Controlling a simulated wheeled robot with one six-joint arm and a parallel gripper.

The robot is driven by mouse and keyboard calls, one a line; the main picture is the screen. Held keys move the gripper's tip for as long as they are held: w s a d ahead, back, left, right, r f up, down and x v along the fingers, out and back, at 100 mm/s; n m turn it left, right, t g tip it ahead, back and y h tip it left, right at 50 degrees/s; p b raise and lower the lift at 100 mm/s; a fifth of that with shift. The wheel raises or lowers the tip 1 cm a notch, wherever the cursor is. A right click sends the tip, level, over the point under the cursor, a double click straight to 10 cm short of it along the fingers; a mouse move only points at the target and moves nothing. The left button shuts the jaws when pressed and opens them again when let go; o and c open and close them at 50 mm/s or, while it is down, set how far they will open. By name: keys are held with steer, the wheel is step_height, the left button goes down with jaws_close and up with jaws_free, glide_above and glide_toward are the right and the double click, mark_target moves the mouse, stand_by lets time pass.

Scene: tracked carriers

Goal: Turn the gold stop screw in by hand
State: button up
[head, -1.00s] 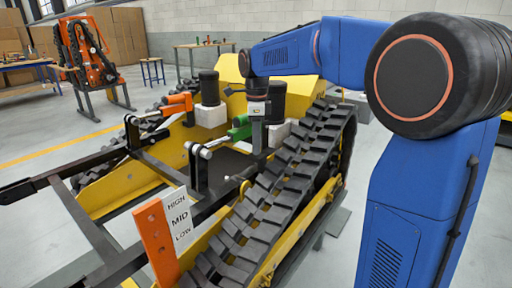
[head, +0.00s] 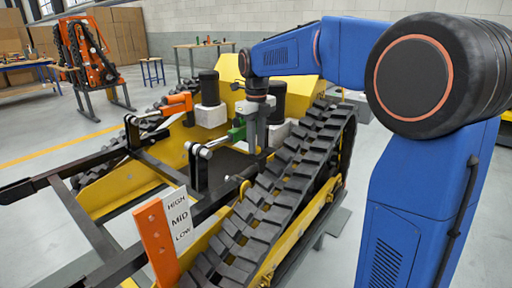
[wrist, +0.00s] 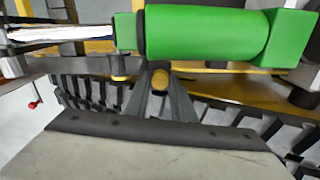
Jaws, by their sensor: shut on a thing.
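The gold stop screw (wrist: 159,80) shows as a small round gold head in the wrist view, just below the green cylinder (wrist: 205,34). My gripper (wrist: 160,88) is shut on the screw, with its dark fingers on either side of the head. In the head view my gripper (head: 257,146) points down beside the green cylinder (head: 237,134), between it and the near track. The screw itself is hidden behind the fingers there.
The near black track (head: 285,175) runs close to the right of my gripper. An orange cylinder (head: 178,104) lies farther left on the yellow carrier. A HIGH/MID/LOW plate (head: 180,218) stands in front. Black frame bars extend to the left.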

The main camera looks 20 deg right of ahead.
steer(key=shift+r, duration=0.1)
steer(key=o, duration=0.9)
steer(key=shift+n, duration=0.3)
